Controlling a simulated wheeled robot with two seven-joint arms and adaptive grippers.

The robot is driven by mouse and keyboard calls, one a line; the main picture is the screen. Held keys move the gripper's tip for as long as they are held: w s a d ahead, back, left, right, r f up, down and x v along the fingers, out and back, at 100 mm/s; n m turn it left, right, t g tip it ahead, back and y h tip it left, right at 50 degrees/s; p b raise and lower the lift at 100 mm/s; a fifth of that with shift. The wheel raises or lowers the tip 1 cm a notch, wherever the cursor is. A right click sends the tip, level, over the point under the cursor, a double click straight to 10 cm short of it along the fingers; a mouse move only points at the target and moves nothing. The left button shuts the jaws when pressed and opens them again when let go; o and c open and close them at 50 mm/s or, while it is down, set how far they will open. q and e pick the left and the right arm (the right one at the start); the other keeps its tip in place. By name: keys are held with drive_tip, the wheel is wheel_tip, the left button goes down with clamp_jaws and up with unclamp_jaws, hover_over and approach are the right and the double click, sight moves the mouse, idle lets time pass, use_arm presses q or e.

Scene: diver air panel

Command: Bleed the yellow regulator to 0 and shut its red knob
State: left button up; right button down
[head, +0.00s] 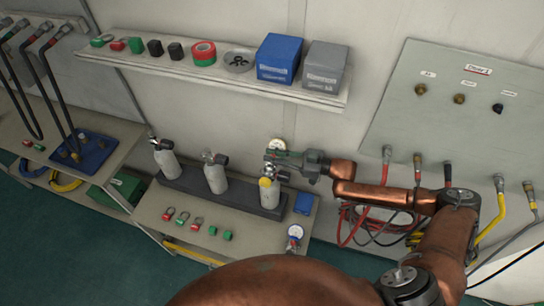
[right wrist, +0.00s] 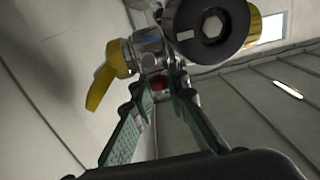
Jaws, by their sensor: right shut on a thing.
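The yellow regulator (head: 266,182) sits on the rightmost of three grey cylinders in the head view. In the right wrist view its yellow part (right wrist: 104,84) hangs at the left of a metal valve body, with a large black handwheel (right wrist: 212,25) at the right. A small red knob (right wrist: 158,82) shows between my fingertips. My right gripper (head: 272,156) reaches in from the right at the top of that cylinder, and its green-padded fingers (right wrist: 157,92) are shut on the red knob. A round gauge (head: 277,145) shows just behind the gripper; its needle is too small to read. My left gripper is not in view.
The cylinders stand in a dark rack (head: 240,200) on a low bench with small red and green tags and another gauge (head: 295,232). A shelf (head: 220,77) with boxes runs above. A grey panel (head: 450,130) with hoses is at the right.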

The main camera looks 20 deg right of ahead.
drive_tip(key=shift+r, duration=0.15)
drive_tip(key=c, duration=1.9)
unclamp_jaws()
drive_tip(key=v, duration=1.2)
drive_tip(key=shift+w, duration=0.1)
